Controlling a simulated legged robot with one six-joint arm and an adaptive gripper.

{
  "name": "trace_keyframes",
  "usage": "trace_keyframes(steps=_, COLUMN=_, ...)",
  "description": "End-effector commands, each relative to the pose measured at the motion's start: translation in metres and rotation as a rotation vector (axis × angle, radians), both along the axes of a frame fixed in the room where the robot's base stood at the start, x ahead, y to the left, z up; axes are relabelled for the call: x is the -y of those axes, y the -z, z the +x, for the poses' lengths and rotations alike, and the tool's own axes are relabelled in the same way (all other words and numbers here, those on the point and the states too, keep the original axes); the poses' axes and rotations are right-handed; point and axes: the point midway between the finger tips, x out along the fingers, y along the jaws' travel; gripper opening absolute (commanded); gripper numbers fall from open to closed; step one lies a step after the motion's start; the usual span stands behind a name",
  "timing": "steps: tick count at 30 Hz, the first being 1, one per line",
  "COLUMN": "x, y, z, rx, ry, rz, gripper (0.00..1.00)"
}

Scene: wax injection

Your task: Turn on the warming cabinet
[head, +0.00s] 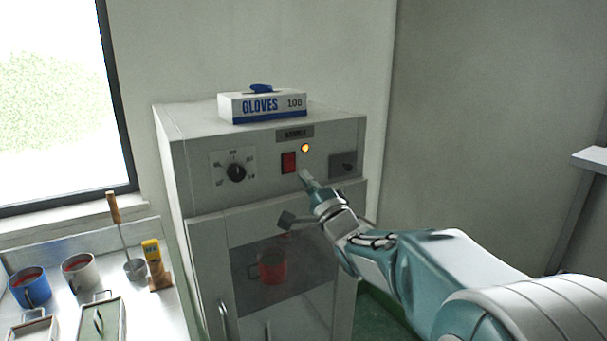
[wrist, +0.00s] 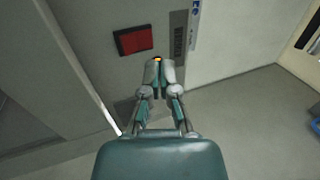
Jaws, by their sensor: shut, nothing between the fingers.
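The warming cabinet (head: 200,195) is a grey upright box with a glass-fronted door below a control panel. On the panel are a red rocker switch (head: 288,162), a small lamp (head: 305,147) glowing orange, and a black dial (head: 236,172). My gripper (head: 305,174) is shut and empty, in front of the panel just right of and below the switch. In the wrist view the red switch (wrist: 133,40) shows to the upper left of my fingertips (wrist: 160,62), and the lamp glows just beyond them. I cannot tell whether the fingers touch the panel.
A gloves box (head: 262,107) sits on top of the cabinet. A red mug (head: 271,267) stands behind the door glass. On the left bench are a blue mug (head: 31,287), a white mug (head: 79,272), a ladle (head: 134,268) and a yellow item (head: 152,258).

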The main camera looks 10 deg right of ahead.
Motion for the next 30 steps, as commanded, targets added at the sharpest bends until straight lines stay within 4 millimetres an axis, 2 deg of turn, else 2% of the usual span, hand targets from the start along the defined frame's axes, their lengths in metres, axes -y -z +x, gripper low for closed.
trace_keyframes(steps=6, x=0.02, y=0.001, z=-0.036, rx=0.002, ry=0.005, rz=0.005, gripper=0.0)
trace_keyframes(steps=10, x=0.023, y=0.003, z=-0.05, rx=0.001, ry=0.003, rz=0.004, gripper=0.0)
trace_keyframes(steps=23, x=0.021, y=0.003, z=-0.055, rx=-0.001, ry=0.006, rz=-0.003, gripper=0.0)
trace_keyframes(steps=26, x=0.023, y=0.004, z=-0.057, rx=-0.02, ry=0.055, rz=-0.053, gripper=0.0)
trace_keyframes(steps=30, x=0.033, y=0.013, z=-0.068, rx=-0.111, ry=0.203, rz=-0.243, gripper=0.0)
